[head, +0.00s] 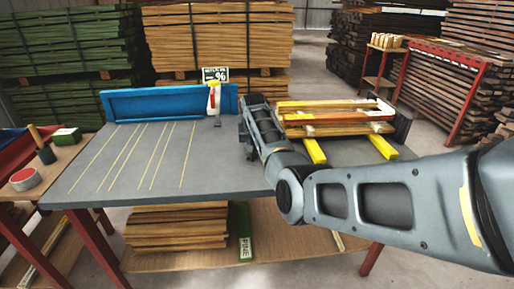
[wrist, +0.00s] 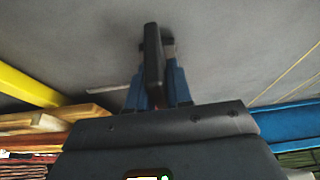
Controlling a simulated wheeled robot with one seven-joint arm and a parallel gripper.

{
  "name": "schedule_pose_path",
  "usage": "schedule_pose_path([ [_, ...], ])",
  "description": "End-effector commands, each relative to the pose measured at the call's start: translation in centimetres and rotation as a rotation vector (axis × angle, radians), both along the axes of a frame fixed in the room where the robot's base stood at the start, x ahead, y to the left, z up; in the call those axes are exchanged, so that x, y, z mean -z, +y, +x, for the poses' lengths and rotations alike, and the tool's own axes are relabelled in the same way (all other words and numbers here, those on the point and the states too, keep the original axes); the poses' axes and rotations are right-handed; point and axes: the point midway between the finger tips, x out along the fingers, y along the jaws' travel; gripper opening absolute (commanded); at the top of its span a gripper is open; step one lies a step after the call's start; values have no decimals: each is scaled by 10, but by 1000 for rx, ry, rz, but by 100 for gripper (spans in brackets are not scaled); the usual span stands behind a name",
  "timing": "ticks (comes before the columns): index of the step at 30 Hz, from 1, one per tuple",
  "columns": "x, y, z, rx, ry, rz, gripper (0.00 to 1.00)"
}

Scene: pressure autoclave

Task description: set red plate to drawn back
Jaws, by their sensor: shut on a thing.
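I cannot make out a clear red plate in either view. A small red, white and yellow piece (head: 213,98) stands at the front of the blue fence (head: 165,102) on the grey table; I cannot tell if it is the plate. My gripper (head: 249,143) is low over the table, left of the stacked boards and right of that piece. In the wrist view my gripper (wrist: 155,85) has its blue fingers close on either side of a dark upright bar (wrist: 153,55). What the bar belongs to is hidden.
Stacked boards (head: 330,112) rest on yellow bearers (head: 382,147) at the table's right. The left of the grey tabletop (head: 100,185), with yellow lines, is clear. A side bench at left holds a red tin (head: 25,179) and a green box (head: 66,136).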

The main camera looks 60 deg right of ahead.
Motion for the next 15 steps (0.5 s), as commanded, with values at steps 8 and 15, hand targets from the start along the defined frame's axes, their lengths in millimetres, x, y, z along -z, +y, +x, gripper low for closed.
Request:
schedule_pose_path([
  [8, -2, 4, 5, -9, -8, -1, 32],
  [15, -1, 3, 3, -6, -6, 0, 40],
])
